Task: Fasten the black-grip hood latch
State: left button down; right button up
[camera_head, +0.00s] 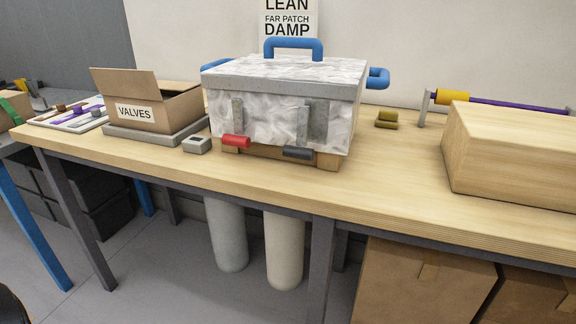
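The hood (282,108) is a box with grey-and-white marbled sides and a flat lid (285,72), standing on the wooden bench. A blue handle (294,45) arches over the lid. The black-grip latch (298,153) is low on the right part of the front face, its dark grip pointing sideways. A narrow grey strip (302,125) and a wider grey plate (318,119) are above it. The red-grip latch (236,141) is low on the left, below another grey plate (237,111). Whether either latch is engaged is too small to tell. Neither gripper is in view.
A VALVES carton (135,112) on a grey base and a small grey device (197,145) stand left of the hood. Olive pieces (387,119) and a large wooden block (512,150) are to the right. The bench front (385,200) is clear.

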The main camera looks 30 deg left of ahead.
aim_at(289, 151)
jog(key=u, duration=0.75)
jog(key=i, duration=0.35)
jog(key=z, duration=0.3)
